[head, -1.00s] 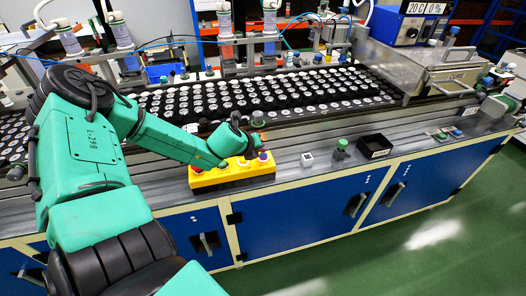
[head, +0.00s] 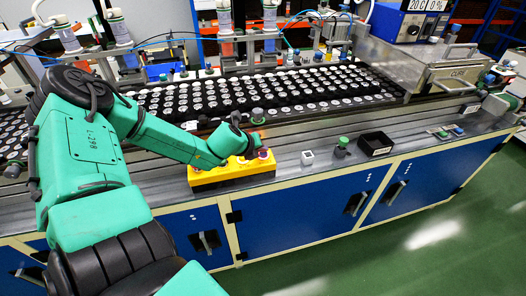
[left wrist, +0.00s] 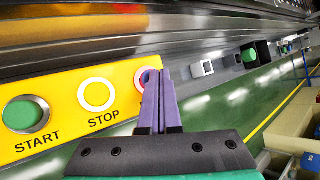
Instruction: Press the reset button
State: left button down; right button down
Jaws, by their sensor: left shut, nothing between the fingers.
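A yellow button box (head: 215,177) sits at the front of the grey machine top. My left gripper (head: 262,153) is over the right end of the box. Its purple fingers (left wrist: 152,74) are shut and empty, with the tips at the third button. I cannot tell whether they touch it. My right gripper is out of view.
A conveyor with rows of round parts (head: 250,93) runs behind the box. Right of the box are a small white square piece (head: 307,156), a green-topped knob (head: 342,143) and a black bin (head: 376,144). Blue cabinets form the front, beside green floor.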

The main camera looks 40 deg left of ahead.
aim_at(262, 155)
pick_arm(q)
jog(key=shift+r+p, duration=0.55)
notch_tip(262, 155, up, 6)
jog(key=p, duration=0.5)
jog(key=shift+p, duration=0.3)
dwell(0.4)
